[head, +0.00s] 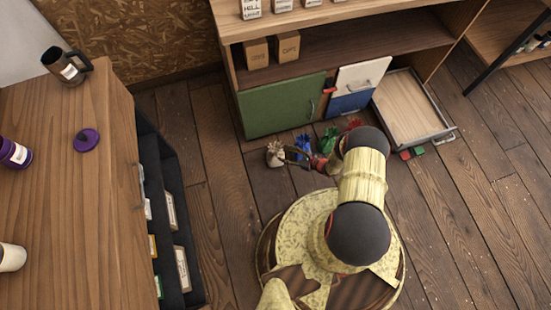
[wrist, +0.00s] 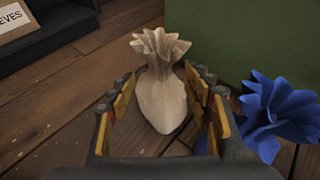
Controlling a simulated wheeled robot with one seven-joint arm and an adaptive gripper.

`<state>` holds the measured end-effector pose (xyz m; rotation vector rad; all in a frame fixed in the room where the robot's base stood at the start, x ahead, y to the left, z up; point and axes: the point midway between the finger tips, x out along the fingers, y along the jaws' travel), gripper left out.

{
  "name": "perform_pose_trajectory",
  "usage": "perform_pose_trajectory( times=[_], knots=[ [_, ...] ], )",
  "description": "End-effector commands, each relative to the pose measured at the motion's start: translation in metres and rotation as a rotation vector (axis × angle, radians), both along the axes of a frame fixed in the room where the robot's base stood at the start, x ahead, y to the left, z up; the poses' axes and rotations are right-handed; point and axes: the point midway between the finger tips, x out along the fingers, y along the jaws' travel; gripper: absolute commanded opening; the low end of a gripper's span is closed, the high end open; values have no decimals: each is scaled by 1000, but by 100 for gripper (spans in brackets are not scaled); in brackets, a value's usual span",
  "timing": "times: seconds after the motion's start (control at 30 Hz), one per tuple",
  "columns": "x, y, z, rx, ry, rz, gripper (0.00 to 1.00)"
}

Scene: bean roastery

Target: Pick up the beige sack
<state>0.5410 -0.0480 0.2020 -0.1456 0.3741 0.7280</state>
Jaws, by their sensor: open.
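The beige sack (wrist: 162,95) stands on the wooden floor, with a gathered, ruffled top. In the head view the beige sack (head: 274,153) is in front of the green cabinet door, at the left end of a row of sacks. My gripper (wrist: 160,105) is open, with its yellow-padded fingers on either side of the sack's body. The left finger looks a little apart from it; I cannot tell whether the right finger touches. In the head view my gripper (head: 285,152) reaches left to the sack, low near the floor.
A blue sack (wrist: 275,115) stands close to the right finger. Green (head: 327,140) and red (head: 354,124) sacks stand farther right. The green cabinet door (head: 283,107) is behind. An open drawer (head: 410,108) juts out at right. Floor to the left is clear up to the dark open drawer (head: 172,215).

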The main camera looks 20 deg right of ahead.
Motion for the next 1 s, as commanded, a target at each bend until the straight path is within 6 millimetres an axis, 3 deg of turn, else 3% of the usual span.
perform_pose_trajectory(
  times=[0.6,0.9,1.0],
  knots=[
    [45,44,-34,1,2,1,50],
    [49,45,-33,0,1,0,50],
    [49,45,-33,0,1,0,45]
  ],
)
